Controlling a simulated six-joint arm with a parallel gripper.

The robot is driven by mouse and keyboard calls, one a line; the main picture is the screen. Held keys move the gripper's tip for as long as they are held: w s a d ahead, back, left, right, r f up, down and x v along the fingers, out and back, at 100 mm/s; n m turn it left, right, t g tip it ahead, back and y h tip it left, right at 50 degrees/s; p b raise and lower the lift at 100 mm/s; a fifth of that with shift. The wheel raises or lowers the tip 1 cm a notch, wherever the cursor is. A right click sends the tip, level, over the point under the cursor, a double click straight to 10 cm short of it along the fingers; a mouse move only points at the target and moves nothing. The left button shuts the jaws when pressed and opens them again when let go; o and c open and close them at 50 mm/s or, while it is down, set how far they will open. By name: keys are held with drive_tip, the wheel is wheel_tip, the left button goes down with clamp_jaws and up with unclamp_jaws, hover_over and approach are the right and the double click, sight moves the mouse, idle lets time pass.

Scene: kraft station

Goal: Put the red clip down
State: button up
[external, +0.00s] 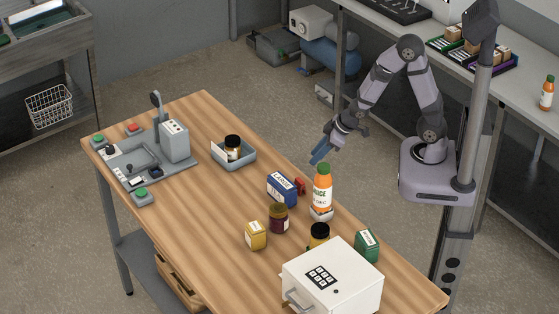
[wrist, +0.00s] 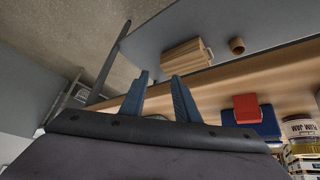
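A small red object (external: 300,186), which looks like the red clip, stands on the wooden table against the right side of a blue box (external: 282,190). In the wrist view the red object (wrist: 246,107) shows at the right, in front of the blue box (wrist: 262,124). My gripper (external: 319,157) is in the air near the table's far right edge, above and beyond the red object and apart from it. In the wrist view its two blue fingers (wrist: 160,95) are spread with nothing between them.
An orange juice bottle (external: 322,188) stands close to the red object. A dark jar (external: 279,218), a yellow box (external: 256,235), a green box (external: 367,245) and a white safe-like box (external: 332,275) stand nearer. A grey tray (external: 234,156) holds a jar. Bare table lies left of the group.

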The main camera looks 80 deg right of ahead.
drive_tip(key=s+a+r+g+b, duration=0.1)
drive_tip(key=s+a+g, duration=0.2)
drive_tip(key=s, duration=0.5)
drive_tip(key=s+a+r+g, duration=0.2)
drive_tip(key=s+g, duration=0.1)
drive_tip(key=s, duration=0.5)
wheel_tip(320, 180, up, 4)
drive_tip(key=m+g+y+p, duration=0.3)
drive_tip(key=m+y+p, duration=0.1)
drive_tip(key=m, duration=0.6)
hover_over(299, 179)
drive_tip(key=w+d, duration=0.1)
drive_tip(key=w, duration=0.1)
drive_tip(key=shift+p+x, duration=0.45)
drive_tip(key=shift+x, duration=0.45)
drive_tip(key=shift+s+d+f+p, duration=0.1)
drive_tip(key=shift+s+f+p, duration=0.3)
drive_tip(key=shift+p, duration=0.1)
drive_tip(key=shift+p+x, duration=0.95)
drive_tip(key=shift+x, duration=1.2)
drive_tip(key=shift+d+f, duration=0.1)
drive_tip(key=shift+d, duration=0.1)
clamp_jaws()
